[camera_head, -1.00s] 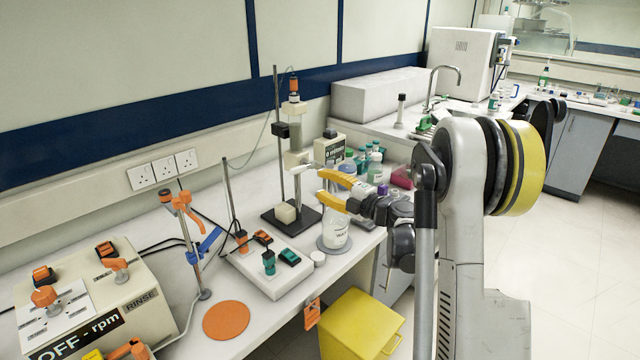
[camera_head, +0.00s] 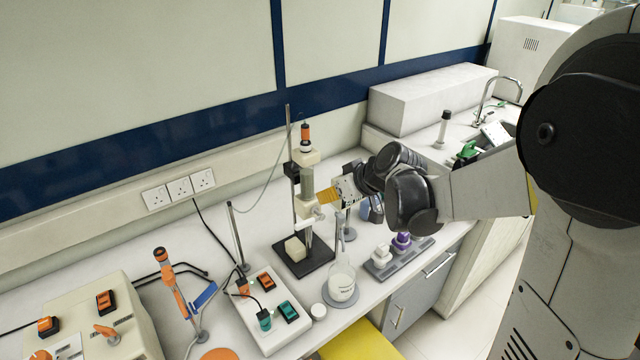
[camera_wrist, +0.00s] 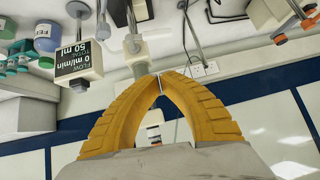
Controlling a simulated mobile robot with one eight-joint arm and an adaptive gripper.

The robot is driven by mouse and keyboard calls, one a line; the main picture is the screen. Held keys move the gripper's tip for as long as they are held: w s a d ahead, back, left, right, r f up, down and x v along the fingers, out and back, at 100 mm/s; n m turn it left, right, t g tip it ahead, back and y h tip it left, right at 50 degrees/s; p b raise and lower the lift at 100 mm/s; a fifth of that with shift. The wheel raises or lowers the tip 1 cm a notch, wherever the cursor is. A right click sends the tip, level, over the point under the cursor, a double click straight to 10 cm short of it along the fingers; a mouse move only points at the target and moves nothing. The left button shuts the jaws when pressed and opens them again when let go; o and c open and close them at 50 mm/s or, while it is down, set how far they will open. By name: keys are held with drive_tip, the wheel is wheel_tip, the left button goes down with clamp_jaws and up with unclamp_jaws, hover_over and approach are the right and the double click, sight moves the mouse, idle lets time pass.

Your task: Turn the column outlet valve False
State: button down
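The glass column (camera_head: 307,182) stands upright on its stand, with an orange-topped cap above it. Its white outlet valve (camera_head: 318,213) is at the lower end, with a small handle sticking out to the right. My gripper (camera_head: 322,196) reaches in from the right, its yellow fingertips just above the valve and close to the column.
A flask (camera_head: 342,278) stands in front of the column, right of its dark base (camera_head: 302,262). A flow meter (camera_wrist: 80,62) shows left in the wrist view. A switch box (camera_head: 262,308), a clamp stand and purple-topped items (camera_head: 402,240) are nearby.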

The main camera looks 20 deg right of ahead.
drive_tip(key=b, duration=0.2)
hover_over(307, 222)
drive_tip(key=shift+m, duration=0.4)
drive_tip(key=f, duration=0.6)
drive_tip(key=shift+w+d+f, duration=0.1)
drive_tip(key=shift+d+f, duration=0.1)
drive_tip(key=shift+f, duration=0.1)
wheel_tip(307, 222, down, 3)
drive_tip(key=shift+a+r+b, duration=0.15)
drive_tip(key=shift+r+b, duration=0.05)
drive_tip(key=shift+b, duration=0.15)
drive_tip(key=shift+f, duration=0.7)
